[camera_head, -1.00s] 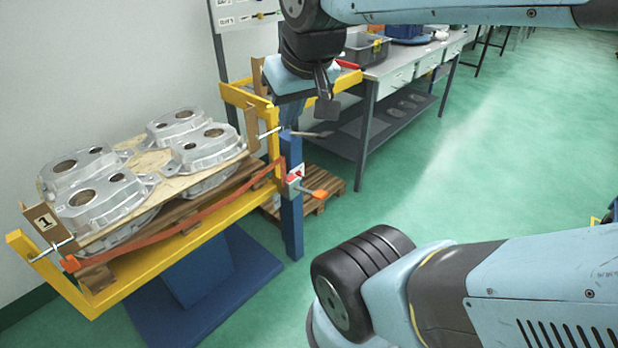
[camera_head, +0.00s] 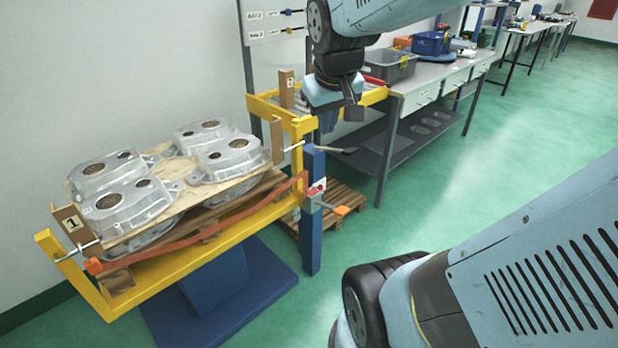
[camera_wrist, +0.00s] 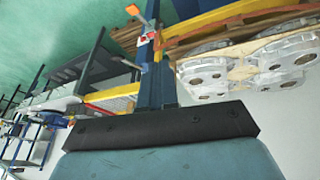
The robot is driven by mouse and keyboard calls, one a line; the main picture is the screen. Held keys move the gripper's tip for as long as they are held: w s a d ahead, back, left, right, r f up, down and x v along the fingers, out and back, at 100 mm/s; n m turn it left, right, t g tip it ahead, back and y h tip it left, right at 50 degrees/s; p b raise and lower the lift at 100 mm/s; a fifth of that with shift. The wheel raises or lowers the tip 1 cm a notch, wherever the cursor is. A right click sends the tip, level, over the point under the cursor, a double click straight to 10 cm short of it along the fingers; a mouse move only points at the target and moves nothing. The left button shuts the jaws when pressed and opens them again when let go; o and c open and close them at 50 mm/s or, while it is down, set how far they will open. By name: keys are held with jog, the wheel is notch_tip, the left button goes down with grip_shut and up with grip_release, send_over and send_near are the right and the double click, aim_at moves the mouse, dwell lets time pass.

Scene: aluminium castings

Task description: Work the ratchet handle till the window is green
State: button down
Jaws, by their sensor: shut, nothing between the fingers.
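The ratchet (camera_head: 314,197) sits on the blue post at the right end of the yellow frame. Its handle has an orange grip (camera_head: 341,211) sticking out to the right. A small red and white patch, seemingly the window (camera_head: 317,188), shows on it; I see no green there. An orange-red strap (camera_head: 215,222) runs from it along the frame. My gripper (camera_head: 353,110) is shut and empty, above the ratchet and apart from it. In the wrist view the ratchet (camera_wrist: 147,38) and orange grip (camera_wrist: 133,10) show at the top, beyond a dark bar of my gripper.
Silver castings (camera_head: 130,205) rest on a board over a wooden pallet in the yellow frame (camera_head: 180,260). A dark lever (camera_head: 335,150) juts from the post above the ratchet. A grey workbench (camera_head: 420,85) stands behind.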

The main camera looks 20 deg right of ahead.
jog(key=w+d+f+n+g, duration=0.1)
jog(key=w+d+f, duration=0.4)
jog(key=w+f, duration=0.15)
jog(key=n+g+y, duration=0.2)
send_over(341, 209)
jog(key=s, duration=0.1)
notch_tip(341, 209, down, 21)
jog(key=shift+d, duration=0.15)
jog(key=shift+s, duration=0.1)
jog(key=f, duration=0.8)
jog(key=w+f, duration=0.1)
jog(key=f, duration=0.3)
jog(key=shift+f, duration=0.25)
jog(key=shift+s+f, duration=0.2)
jog(key=shift+f, duration=0.4)
